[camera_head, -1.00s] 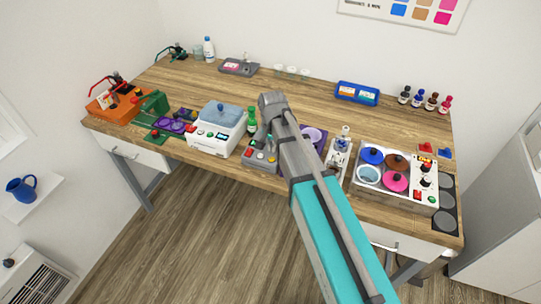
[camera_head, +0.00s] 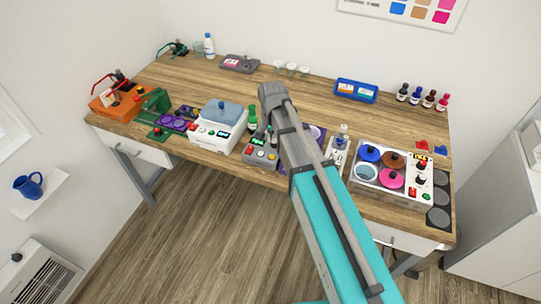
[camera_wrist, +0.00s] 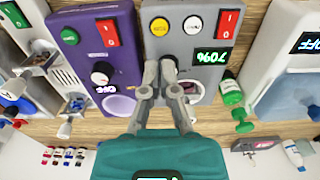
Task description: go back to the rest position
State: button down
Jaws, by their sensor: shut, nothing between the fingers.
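My gripper (camera_wrist: 160,68) shows in the wrist view with its two slim grey fingers together and nothing between them. It is in front of a grey device (camera_wrist: 181,50) with a red switch and a display reading 70%. I cannot tell whether the fingertips touch that device. In the head view my teal and grey arm reaches over the front edge of the bench. There my gripper is hidden or cannot be made out. The grey device (camera_head: 259,154) stands just left of my arm.
Wooden bench (camera_head: 300,95) is crowded along its front. A purple device (camera_wrist: 105,62) and a white device (camera_wrist: 285,65) flank the grey one. A green bottle (camera_wrist: 232,92) stands close by. A pot station (camera_head: 392,190) is right of my arm. The floor (camera_head: 200,250) before the bench is clear.

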jog(key=s+d+n, duration=0.2)
jog(key=s+d, duration=0.4)
jog(key=d, duration=0.3)
jog(key=s+d+n, duration=0.2)
jog(key=s+d, duration=0.5)
jog(key=d, duration=0.3)
jog(key=shift+s+f, duration=0.2)
jog(key=shift+f, duration=0.05)
jog(key=shift+a, duration=0.1)
dwell(2.1)
